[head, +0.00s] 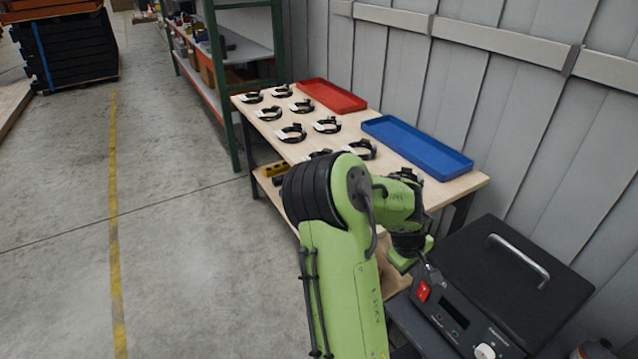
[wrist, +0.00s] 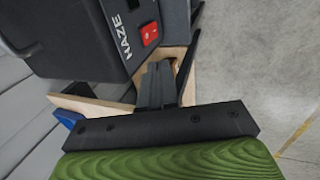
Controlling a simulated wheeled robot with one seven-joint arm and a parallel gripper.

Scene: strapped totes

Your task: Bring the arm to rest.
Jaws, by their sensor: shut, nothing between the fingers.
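My green arm reaches up from the bottom of the head view and bends over the near end of the workbench (head: 463,187). My gripper (wrist: 157,82) shows in the wrist view with its dark fingers together and nothing between them. In the head view the arm's wrist end hangs down beside the black machine, and the fingertips cannot be made out. The black machine (head: 515,275) has a lid handle, a red switch and a knob. It also shows close to the gripper at the upper left of the wrist view (wrist: 75,35).
A blue tray (head: 415,148), a red tray (head: 332,96) and several black-and-white ring-shaped parts lie on the bench. A panelled wall runs behind it. A shelf rack (head: 240,75) stands beyond. The concrete floor at left is open, with a yellow line (head: 113,210).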

